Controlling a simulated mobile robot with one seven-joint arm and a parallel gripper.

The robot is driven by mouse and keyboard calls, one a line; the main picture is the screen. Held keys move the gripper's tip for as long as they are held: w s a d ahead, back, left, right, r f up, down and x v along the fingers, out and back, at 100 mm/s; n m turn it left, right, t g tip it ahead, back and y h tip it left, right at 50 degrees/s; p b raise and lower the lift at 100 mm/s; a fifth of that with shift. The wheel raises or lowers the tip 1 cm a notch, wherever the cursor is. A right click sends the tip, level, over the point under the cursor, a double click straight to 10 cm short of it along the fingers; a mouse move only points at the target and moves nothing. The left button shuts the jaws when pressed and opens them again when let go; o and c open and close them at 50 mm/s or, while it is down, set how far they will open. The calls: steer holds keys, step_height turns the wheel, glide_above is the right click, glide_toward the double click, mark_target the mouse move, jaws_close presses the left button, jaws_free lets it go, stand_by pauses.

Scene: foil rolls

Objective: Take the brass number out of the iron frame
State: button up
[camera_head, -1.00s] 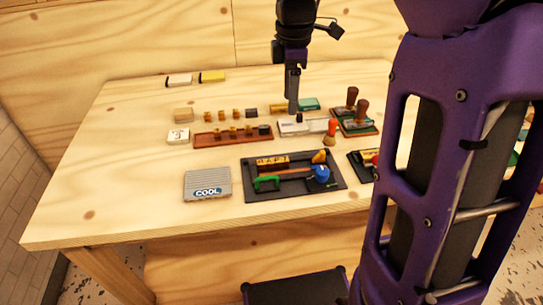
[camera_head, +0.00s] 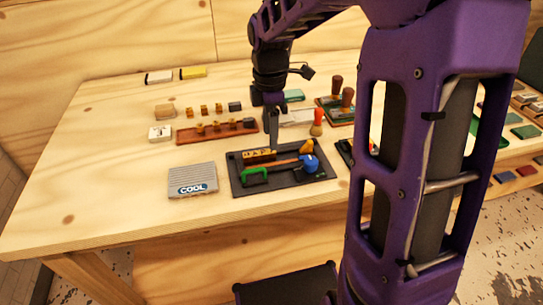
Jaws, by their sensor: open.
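A small yellow-brass piece with dark marks (camera_head: 259,156) lies in the back left part of a dark tray-like frame (camera_head: 240,187) near the table's front. I take these for the brass number and the iron frame; the marks are too small to read. My gripper (camera_head: 273,145) points down at the frame's back edge, just right of the brass piece, with nothing visible in it. The gap between its fingers is hard to see from this side. Whether it touches the brass piece I cannot tell.
The frame also holds a green clamp-like piece (camera_head: 255,178) and a blue piece (camera_head: 309,163). A grey COOL block (camera_head: 192,181) stands left of it. Behind are a brown rack (camera_head: 190,136) and a red-topped stamp (camera_head: 317,122). The table's left front is clear.

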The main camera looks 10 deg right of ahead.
mark_target(272, 155)
steer(key=f, duration=0.3)
steer(key=f+b, duration=0.1)
steer(key=shift+s+d+f, duration=0.2)
steer(key=shift+d+f, duration=0.1)
steer(key=shift+f, duration=0.1)
jaws_close()
